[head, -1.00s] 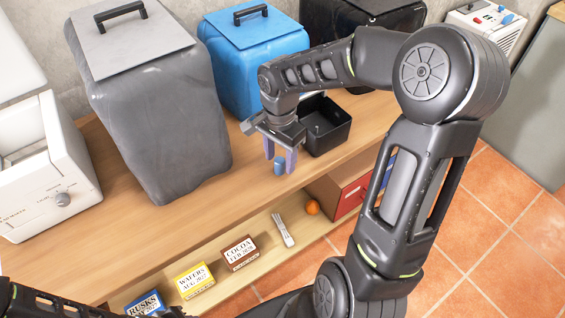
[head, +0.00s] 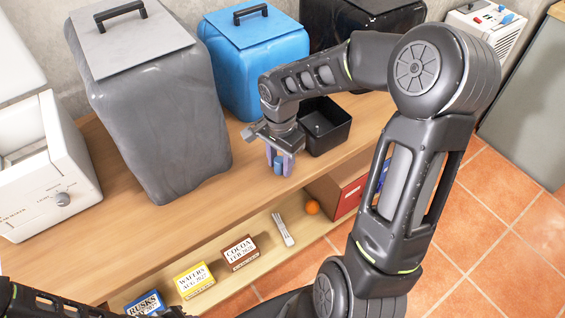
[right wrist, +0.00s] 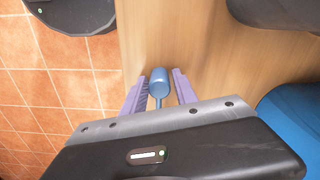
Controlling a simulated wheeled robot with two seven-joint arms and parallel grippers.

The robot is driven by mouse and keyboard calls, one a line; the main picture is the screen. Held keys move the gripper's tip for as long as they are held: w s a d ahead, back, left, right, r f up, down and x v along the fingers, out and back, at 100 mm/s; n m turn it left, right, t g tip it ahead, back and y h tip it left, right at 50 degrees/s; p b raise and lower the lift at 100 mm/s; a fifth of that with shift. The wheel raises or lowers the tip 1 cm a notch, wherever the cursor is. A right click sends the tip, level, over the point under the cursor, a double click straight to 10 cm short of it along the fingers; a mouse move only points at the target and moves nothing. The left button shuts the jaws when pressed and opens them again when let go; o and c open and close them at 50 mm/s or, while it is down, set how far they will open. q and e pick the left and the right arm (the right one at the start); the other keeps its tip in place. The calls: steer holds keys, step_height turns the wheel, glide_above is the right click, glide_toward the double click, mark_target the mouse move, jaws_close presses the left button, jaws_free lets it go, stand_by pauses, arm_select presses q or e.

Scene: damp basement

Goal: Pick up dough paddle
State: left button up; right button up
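The dough paddle appears to be the small blue piece (head: 279,167) standing near the front edge of the wooden worktop. In the right wrist view it shows as a rounded blue head (right wrist: 159,88) on a thin stem. My right gripper (head: 280,163) points down over it. Its lilac fingers are open, one on each side of the paddle, and narrow gaps seem to show between. Part of my left arm shows at the lower left; its gripper is not in view.
A black open bin (head: 325,140) stands close behind the right gripper. Grey (head: 155,120) and blue (head: 262,80) lidded containers and a white machine (head: 60,185) stand on the worktop (head: 215,210). A lower shelf holds boxes, an orange ball (head: 312,207) and a white utensil (head: 285,230).

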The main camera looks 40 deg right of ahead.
mark_target(280, 159)
jaws_close()
stand_by(0.4)
step_height(280, 159, up, 10)
steer(key=shift+r, duration=0.1)
stand_by(0.4)
stand_by(0.4)
